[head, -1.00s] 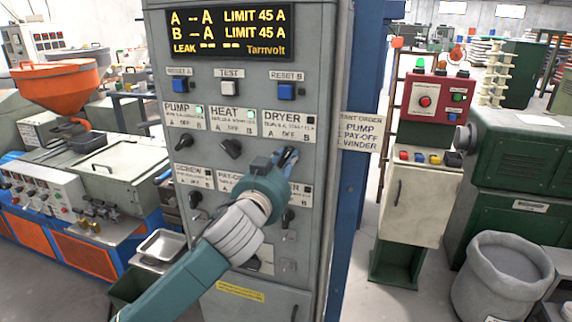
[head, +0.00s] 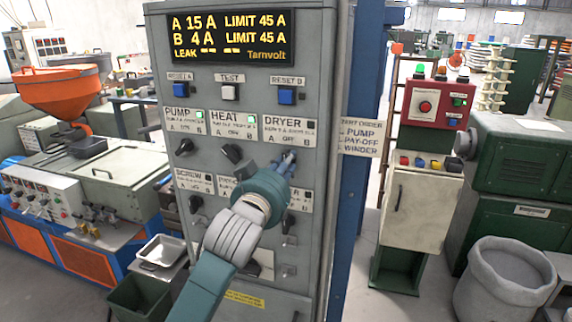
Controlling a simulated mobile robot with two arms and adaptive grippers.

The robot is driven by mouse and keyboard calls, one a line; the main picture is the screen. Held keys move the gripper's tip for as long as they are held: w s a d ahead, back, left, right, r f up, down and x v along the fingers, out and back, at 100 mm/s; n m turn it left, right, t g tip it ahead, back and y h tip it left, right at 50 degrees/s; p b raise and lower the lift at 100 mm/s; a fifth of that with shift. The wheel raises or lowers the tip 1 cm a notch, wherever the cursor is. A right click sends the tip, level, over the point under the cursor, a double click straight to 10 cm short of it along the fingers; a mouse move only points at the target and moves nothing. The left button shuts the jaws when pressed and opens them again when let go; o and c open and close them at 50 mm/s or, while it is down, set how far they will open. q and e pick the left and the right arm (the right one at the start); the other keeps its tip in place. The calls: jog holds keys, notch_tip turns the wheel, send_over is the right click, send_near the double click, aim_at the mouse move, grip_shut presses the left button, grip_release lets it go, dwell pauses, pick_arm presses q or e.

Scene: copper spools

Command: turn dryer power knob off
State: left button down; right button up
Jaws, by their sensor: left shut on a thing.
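The dryer knob sits under the DRYER label (head: 289,130) at the upper right of the grey control panel (head: 325,60). My left gripper (head: 290,157) is shut on this knob, and its fingers hide nearly all of it. I cannot read the knob's angle. The small lamp (head: 311,125) beside the DRYER label looks dark. The display (head: 229,37) reads A 15 A and B 4 A, with LIMIT 45 A on both lines. My right gripper is not in view.
The pump knob (head: 183,147) and heat knob (head: 232,152) are left of my gripper, with green lamps lit above. More knobs sit below, partly behind my arm. A red control box (head: 437,100) stands to the right. A grey bin (head: 503,280) stands at lower right.

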pick_arm(q)
jog(key=c, duration=1.6)
grip_release()
jog(key=shift+o, duration=0.2)
jog(key=shift+s, duration=0.1)
jog(key=v, duration=1.1)
jog(key=shift+s+a, duration=0.2)
jog(key=shift+s, duration=0.15)
